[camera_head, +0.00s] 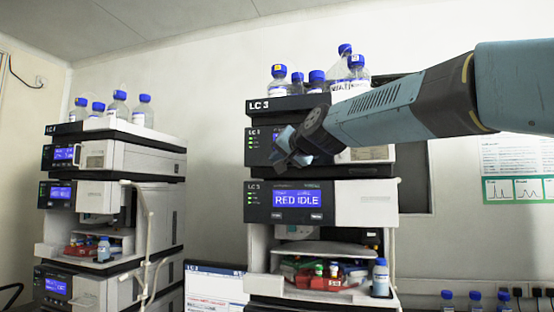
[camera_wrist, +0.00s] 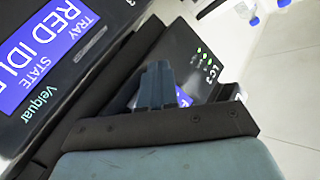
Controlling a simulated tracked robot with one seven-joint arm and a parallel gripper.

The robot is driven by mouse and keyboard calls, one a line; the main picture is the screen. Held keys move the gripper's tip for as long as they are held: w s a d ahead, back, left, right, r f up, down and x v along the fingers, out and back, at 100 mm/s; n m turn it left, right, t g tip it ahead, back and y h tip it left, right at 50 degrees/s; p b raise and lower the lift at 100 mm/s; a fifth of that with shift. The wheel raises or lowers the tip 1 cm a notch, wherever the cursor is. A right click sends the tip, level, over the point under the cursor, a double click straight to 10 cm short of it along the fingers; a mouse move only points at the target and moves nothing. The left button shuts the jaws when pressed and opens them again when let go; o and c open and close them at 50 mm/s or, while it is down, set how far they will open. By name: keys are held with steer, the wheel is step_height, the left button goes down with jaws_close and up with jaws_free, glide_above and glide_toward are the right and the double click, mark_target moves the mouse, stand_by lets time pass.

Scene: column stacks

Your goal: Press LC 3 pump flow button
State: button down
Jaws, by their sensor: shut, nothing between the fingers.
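The LC 3 stack (camera_head: 290,103) stands at centre in the head view. Its upper module (camera_head: 252,145), with a dark front panel, is mostly covered by my gripper (camera_head: 280,150). In the wrist view that panel (camera_wrist: 192,45) shows "LC 3", green lights and a sliver of blue display behind the fingers. The module below has a display (camera_head: 297,199) reading "RED IDLE", with "TRAY" and "STATE" above it in the wrist view (camera_wrist: 50,45). My gripper is shut and empty, fingers pointing at the upper panel in the wrist view (camera_wrist: 157,72). I cannot make out a flow button or tell contact.
A similar LC 4 stack (camera_head: 117,155) stands at left. Blue-capped bottles (camera_head: 297,82) stand on top of the LC 3 stack. An open bay below holds a red tray (camera_head: 325,284) and a bottle (camera_head: 380,278). A monitor (camera_head: 215,285) stands between the stacks.

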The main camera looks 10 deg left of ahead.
steer(key=shift+s, duration=0.55)
steer(key=shift+s+a, duration=0.15)
steer(key=shift+s, duration=1.1)
steer(key=shift+s+a, duration=0.1)
steer(key=shift+s, duration=1.15)
steer(key=s+d+f+g+h, duration=0.1)
steer(key=s+d+f+h, duration=0.3)
steer(key=d+f, duration=0.65)
steer(key=s+d+f+g+h, duration=0.1)
steer(key=s+d+f+h, duration=0.2)
steer(key=d+f, duration=0.8)
steer(key=s+d+f+g+h, duration=0.3)
steer(key=s+d+f+g, duration=0.1)
steer(key=s+d+f, duration=1.1)
steer(key=shift+s+d+f+m+g+h, duration=0.2)
steer(key=shift+s+d+m+g+h, duration=0.2)
steer(key=shift+s+d, duration=0.6)
steer(key=shift+w+d, duration=0.1)
steer(key=shift+w, duration=0.1)
